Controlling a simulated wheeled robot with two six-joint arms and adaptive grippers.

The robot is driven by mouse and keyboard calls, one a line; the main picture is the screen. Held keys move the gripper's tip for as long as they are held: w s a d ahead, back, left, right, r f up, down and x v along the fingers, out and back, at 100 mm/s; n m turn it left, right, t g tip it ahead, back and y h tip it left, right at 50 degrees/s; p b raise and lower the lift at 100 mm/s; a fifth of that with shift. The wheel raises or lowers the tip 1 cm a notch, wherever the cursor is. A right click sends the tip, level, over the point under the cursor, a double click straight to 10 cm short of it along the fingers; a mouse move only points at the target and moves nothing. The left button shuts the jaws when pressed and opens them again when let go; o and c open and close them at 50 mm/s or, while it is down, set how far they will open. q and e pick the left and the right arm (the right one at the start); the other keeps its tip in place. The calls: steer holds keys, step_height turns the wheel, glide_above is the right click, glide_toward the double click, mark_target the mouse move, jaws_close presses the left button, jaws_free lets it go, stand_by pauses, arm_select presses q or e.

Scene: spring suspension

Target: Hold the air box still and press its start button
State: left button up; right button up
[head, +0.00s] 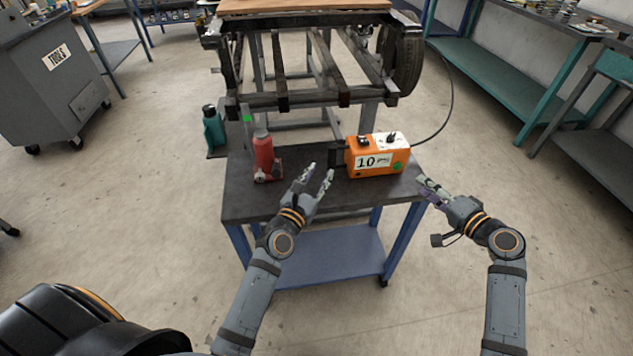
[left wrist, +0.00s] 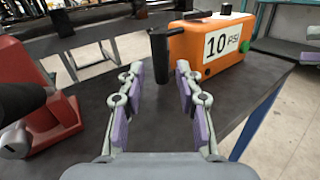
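The air box (head: 366,162) is an orange case with a white end, a "10 PSI" label and dark knobs on top. It stands on the dark table and also shows in the left wrist view (left wrist: 212,50). A round green button (head: 397,167) is on its front right, also seen in the left wrist view (left wrist: 245,46). A black handle (left wrist: 160,56) sticks out at its left end. My left gripper (head: 318,172) is open and empty, with its fingers pointing toward the handle, apart from it. My right gripper (head: 424,182) is by the table's right edge, right of the box; its finger opening is unclear.
A red bottle jack (head: 264,158) stands on the table left of my left gripper. A teal jack (head: 212,132) stands further left. A vehicle frame (head: 310,98) with a tyre (head: 402,62) is behind the table. A black hose (head: 447,100) curves behind the box.

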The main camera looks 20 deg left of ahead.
mark_target(330, 161)
arm_select(q)
steer(key=shift+s+f+n, duration=0.45)
steer(key=shift+f+n, duration=0.05)
steer(key=shift+f, duration=0.35)
steer(key=w, duration=1)
steer(key=shift+w+d, duration=0.25)
steer(key=shift+d, duration=0.15)
steer(key=shift+c, duration=0.2)
jaws_close()
steer(key=shift+c, duration=1.9)
jaws_free()
jaws_close()
